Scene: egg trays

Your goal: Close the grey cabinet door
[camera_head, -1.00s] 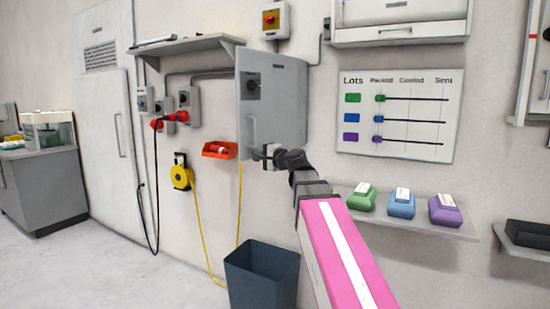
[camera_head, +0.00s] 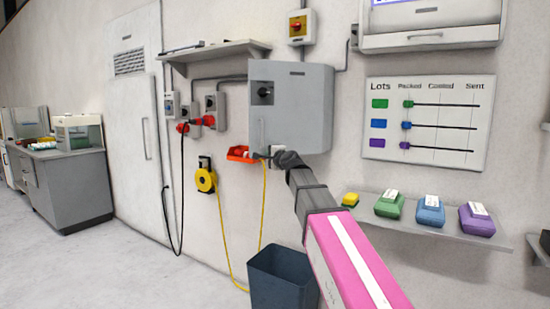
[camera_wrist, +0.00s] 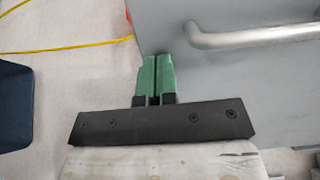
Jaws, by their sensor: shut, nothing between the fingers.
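The grey cabinet (camera_head: 303,100) hangs on the wall in the middle of the head view, with a black rotary switch at its left. Its grey door shows broad and looks nearly flat to the wall; I cannot tell whether it is fully flush. My gripper (camera_head: 264,156) is at the lower left edge of the cabinet. In the wrist view the green fingers (camera_wrist: 155,75) are together and empty, in front of the lower part of the grey door (camera_wrist: 225,75). The door's bar handle (camera_wrist: 250,36) is up and to the right of the fingertips. I cannot tell whether they touch the door.
A dark blue bin (camera_head: 283,278) stands on the floor below. A shelf (camera_head: 425,226) with coloured boxes is at right. Floor at left is clear.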

